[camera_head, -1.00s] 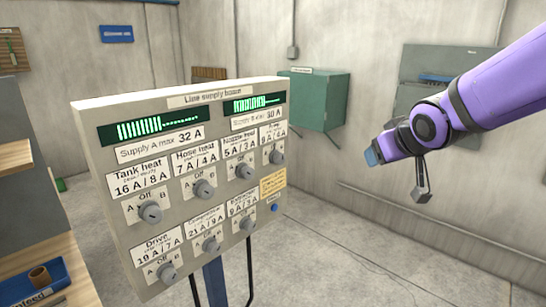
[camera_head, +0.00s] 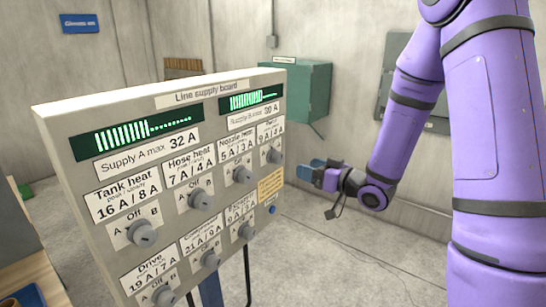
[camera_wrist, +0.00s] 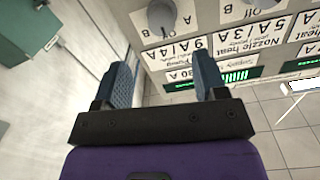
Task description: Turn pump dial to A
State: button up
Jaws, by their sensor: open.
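The line supply board (camera_head: 150,107) stands upright at the left of the head view. Its pump dial (camera_head: 274,156) is a grey knob at the right end of the upper row, under a 9 A / 4 A label; its pointer direction is too small to tell. In the wrist view the pump dial (camera_wrist: 161,15) shows upside down at the top edge, beyond the fingertips, partly cut off. My gripper (camera_head: 305,170) is just right of the board's right edge, apart from the dial. Its blue fingers (camera_wrist: 163,75) are open with nothing between them.
The nozzle heat dial (camera_head: 242,174) and several other knobs sit close by on the board. A green wall cabinet (camera_head: 307,90) hangs behind. The floor right of the board is clear.

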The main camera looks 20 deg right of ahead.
aim_at(282, 159)
jog(key=x, duration=1.1)
jog(key=shift+s, duration=0.1)
jog(key=c, duration=0.9)
